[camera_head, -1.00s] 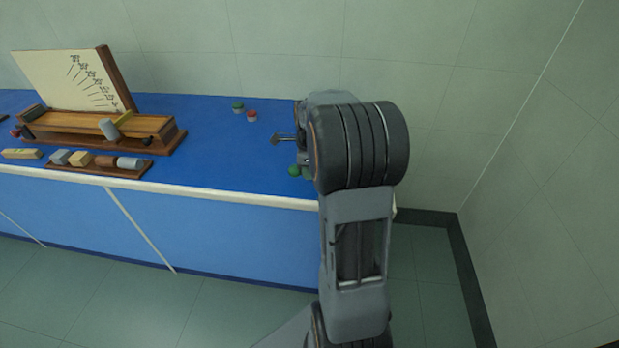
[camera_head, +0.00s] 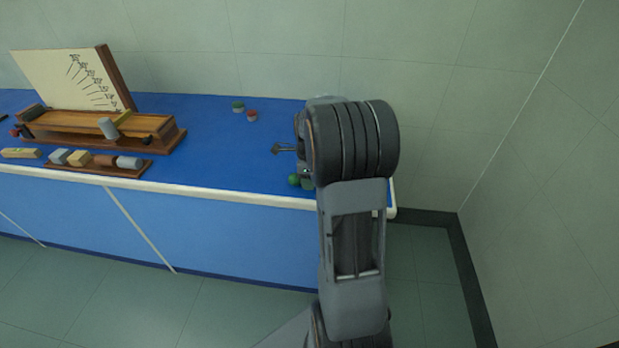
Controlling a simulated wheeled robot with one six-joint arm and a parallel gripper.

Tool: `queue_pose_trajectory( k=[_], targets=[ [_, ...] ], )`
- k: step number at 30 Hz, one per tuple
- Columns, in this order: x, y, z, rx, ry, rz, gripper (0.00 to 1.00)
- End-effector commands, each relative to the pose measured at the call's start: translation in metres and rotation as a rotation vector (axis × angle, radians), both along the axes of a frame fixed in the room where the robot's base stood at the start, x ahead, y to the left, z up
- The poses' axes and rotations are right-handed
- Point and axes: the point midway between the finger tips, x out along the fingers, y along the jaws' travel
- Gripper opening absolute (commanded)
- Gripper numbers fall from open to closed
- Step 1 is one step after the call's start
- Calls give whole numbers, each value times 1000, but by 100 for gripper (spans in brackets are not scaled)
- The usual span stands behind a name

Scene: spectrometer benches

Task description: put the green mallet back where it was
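A small rounded green piece (camera_head: 294,180) shows at the left edge of my wrist, above the front right part of the blue bench. It may be part of the green mallet; the rest is hidden behind my arm. My gripper (camera_head: 282,149) is mostly hidden by my wrist. Only a dark, thin part of it sticks out to the left, over the bench top. I cannot see its fingers closing on anything.
The blue bench (camera_head: 215,150) is clear between my gripper and the wooden instrument (camera_head: 165,140). Small green-topped (camera_head: 238,106) and red-topped (camera_head: 251,116) pieces stand at the back. A rack of blocks (camera_head: 95,168) lies in front of the instrument. A wall stands right.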

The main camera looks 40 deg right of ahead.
Motion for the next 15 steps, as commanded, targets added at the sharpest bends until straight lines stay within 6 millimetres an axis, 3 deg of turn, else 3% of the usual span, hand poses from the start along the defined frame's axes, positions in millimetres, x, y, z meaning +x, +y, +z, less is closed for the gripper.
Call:
queue_pose_trajectory(
  k=[8, 15],
  targets=[
    [0, 0, 2, 0, 0, 0, 41],
    [1, 0, 31, -2, -5, 0, 41]
  ],
)
